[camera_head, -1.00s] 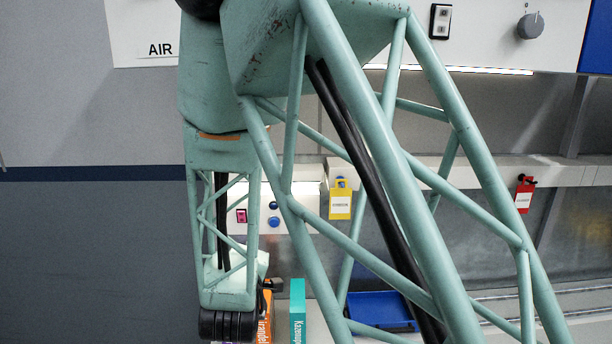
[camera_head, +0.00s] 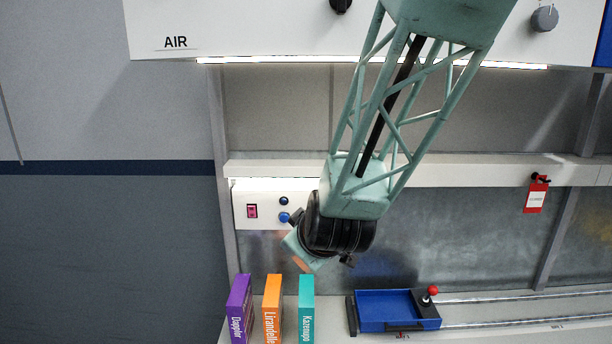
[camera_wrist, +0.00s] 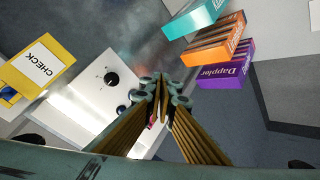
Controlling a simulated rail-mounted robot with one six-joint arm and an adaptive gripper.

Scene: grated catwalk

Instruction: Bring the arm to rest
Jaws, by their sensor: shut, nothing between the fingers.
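My arm (camera_head: 400,110) hangs down from the top of the head view, over the middle of the back wall. My gripper (camera_wrist: 158,92) shows in the wrist view with its fingertips together and nothing between them. In the head view it is mostly hidden behind the black wrist joint; a small orange part shows above the books. In the wrist view the fingers overlap the white control panel (camera_wrist: 95,85), which also shows in the head view (camera_head: 242,205). I cannot tell whether they touch it.
Purple (camera_head: 239,308), orange (camera_head: 272,308) and teal (camera_head: 306,308) books stand on the ledge below. A blue tray (camera_head: 385,308) with a red knob (camera_head: 432,290) lies right of them. A red tag (camera_head: 536,197) hangs at right. A yellow CHECK tag (camera_wrist: 38,66) is in the wrist view.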

